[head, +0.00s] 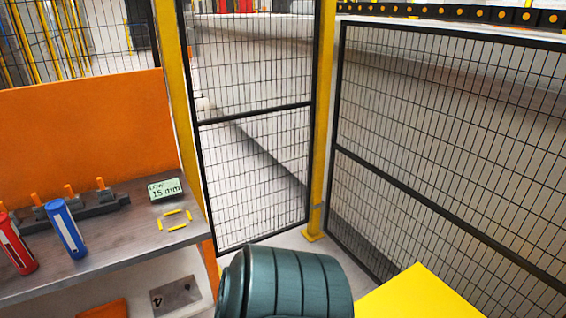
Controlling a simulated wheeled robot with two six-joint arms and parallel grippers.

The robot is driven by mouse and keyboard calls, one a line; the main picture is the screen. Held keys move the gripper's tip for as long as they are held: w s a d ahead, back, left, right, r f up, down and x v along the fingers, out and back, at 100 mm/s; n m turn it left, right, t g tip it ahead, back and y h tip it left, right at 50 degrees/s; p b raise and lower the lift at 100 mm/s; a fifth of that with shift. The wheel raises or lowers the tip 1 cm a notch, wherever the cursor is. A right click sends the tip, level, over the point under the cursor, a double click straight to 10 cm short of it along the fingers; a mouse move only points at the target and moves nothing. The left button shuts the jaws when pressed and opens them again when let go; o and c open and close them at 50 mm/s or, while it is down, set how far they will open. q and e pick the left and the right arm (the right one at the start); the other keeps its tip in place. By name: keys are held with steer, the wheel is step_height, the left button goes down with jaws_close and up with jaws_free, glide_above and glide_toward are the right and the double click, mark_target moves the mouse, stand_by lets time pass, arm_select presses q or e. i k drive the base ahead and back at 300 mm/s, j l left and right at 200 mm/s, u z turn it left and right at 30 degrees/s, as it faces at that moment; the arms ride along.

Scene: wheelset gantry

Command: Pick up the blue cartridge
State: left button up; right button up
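The blue cartridge (65,230) stands tilted on the grey shelf at the left of the head view. Neither of my grippers shows in the head view, so nothing is seen touching the blue cartridge.
An orange panel (85,130) rises behind. Black mesh fences (255,115) with yellow posts (322,120) close off the middle and right.

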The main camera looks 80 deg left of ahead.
mark_target(59, 214)
steer(key=u, duration=4)
